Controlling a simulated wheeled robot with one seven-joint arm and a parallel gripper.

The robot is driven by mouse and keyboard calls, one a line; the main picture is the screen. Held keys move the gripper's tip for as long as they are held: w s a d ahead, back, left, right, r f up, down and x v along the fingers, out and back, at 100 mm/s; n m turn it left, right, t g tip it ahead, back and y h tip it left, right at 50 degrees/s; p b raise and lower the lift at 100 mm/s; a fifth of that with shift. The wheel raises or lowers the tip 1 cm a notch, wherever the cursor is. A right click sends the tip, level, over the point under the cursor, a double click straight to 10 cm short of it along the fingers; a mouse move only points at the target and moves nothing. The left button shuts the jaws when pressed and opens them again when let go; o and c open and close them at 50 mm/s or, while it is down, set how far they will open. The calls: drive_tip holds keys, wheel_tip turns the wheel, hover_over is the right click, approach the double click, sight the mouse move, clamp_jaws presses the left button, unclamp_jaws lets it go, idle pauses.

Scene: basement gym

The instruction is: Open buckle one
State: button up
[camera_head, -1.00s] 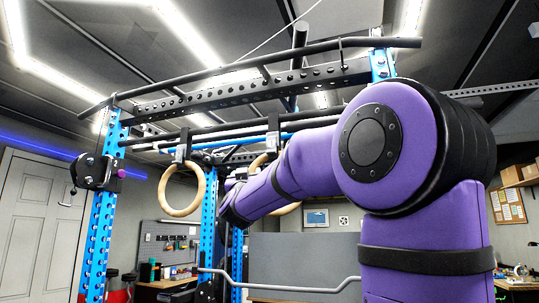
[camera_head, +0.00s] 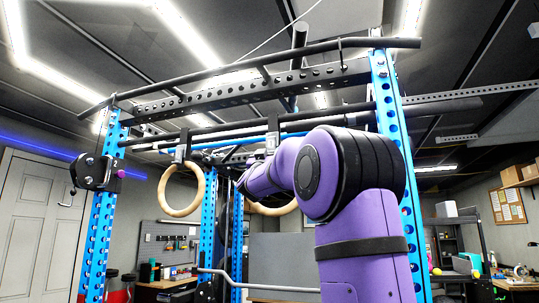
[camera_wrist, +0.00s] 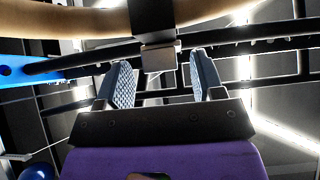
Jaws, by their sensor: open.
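Two wooden gym rings hang from black straps on the rack: a left ring (camera_head: 181,190) and a right ring (camera_head: 276,209) partly behind my arm. Which is buckle one I cannot tell. In the wrist view, a metallic buckle (camera_wrist: 160,57) on a black strap (camera_wrist: 152,20) is just beyond my gripper (camera_wrist: 163,80), roughly centred between its fingertips. The fingers are apart with nothing visible held. In the head view my arm hides most of the gripper, near the right ring.
The rack has blue uprights (camera_head: 98,230) and black crossbars (camera_head: 250,90). A wooden ring (camera_wrist: 60,20) crosses the top of the wrist view. A dark bar (camera_wrist: 240,37) runs behind the buckle. A grey bent bar (camera_head: 270,286) crosses low in front.

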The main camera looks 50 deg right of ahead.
drive_tip(key=shift+w+d+r, duration=0.15)
drive_tip(key=shift+d+r, duration=0.2)
drive_tip(key=c, duration=0.9)
drive_tip(key=shift+c, duration=0.2)
